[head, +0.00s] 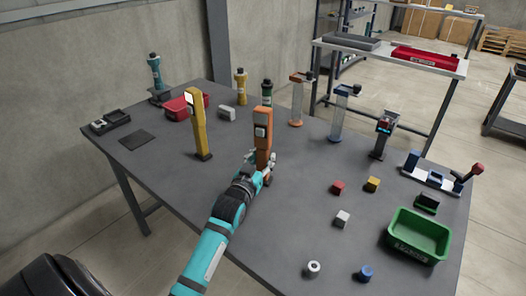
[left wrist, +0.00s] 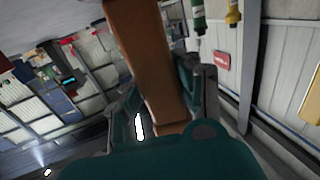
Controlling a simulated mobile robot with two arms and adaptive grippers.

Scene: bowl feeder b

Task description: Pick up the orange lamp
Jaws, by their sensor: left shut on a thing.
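The orange lamp (head: 263,120) is a tall block-like post with a small pale panel near its top. It stands near the middle of the dark table in the head view. My left gripper (head: 262,170) is shut around the lamp's lower part, and its fingers hide some of that part. In the left wrist view the lamp (left wrist: 143,55) rises as a brown-orange post between the fingers of my left gripper (left wrist: 165,100). I cannot tell whether its base touches the table. My right gripper is in neither view.
A yellow lamp (head: 199,130) stands to the left of the orange one. Behind are a green-and-black bottle (head: 267,94) and clear dispensers (head: 297,104). Small cubes (head: 337,187) and a green bin (head: 418,237) lie to the right. The table's front middle is mostly clear.

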